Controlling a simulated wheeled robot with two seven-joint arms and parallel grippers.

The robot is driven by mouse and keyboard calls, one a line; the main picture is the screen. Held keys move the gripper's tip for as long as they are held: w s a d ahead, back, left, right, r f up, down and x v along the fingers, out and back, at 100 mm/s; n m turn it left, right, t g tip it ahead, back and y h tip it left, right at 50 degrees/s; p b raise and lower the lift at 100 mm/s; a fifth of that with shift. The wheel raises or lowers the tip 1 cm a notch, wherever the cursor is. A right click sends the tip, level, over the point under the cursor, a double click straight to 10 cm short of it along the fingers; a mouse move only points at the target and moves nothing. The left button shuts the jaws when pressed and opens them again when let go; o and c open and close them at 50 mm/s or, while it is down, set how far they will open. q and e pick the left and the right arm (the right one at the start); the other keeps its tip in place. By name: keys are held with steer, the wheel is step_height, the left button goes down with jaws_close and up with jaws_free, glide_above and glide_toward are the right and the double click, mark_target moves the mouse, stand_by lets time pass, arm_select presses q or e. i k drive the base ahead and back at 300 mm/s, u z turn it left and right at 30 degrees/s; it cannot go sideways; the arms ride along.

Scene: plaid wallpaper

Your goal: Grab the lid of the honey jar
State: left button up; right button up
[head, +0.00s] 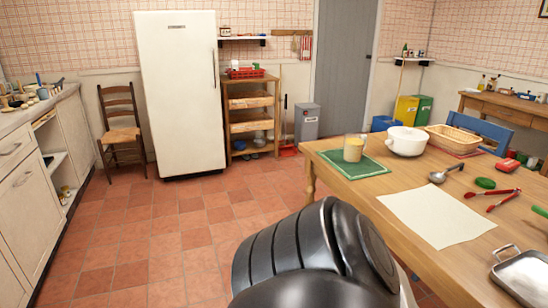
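A clear glass jar or mug (354,148) with yellowish contents stands upright on a green mat (342,165) at the left end of the wooden table. It could be the honey jar, but I cannot tell for sure. A black jointed part of my own arm fills the bottom middle of the head view. Neither of my grippers is in view.
The table (408,189) also holds a white bowl (407,141), a wicker basket (454,138), a ladle (445,174), red tongs (490,199), a pale cloth (438,216) and a metal tray (525,274). The tiled floor left of the table is open.

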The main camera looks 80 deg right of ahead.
mark_target(484, 183)
steer(key=i, duration=0.1)
steer(key=z, duration=3.4)
steer(key=i, duration=0.35)
steer(key=u, duration=0.1)
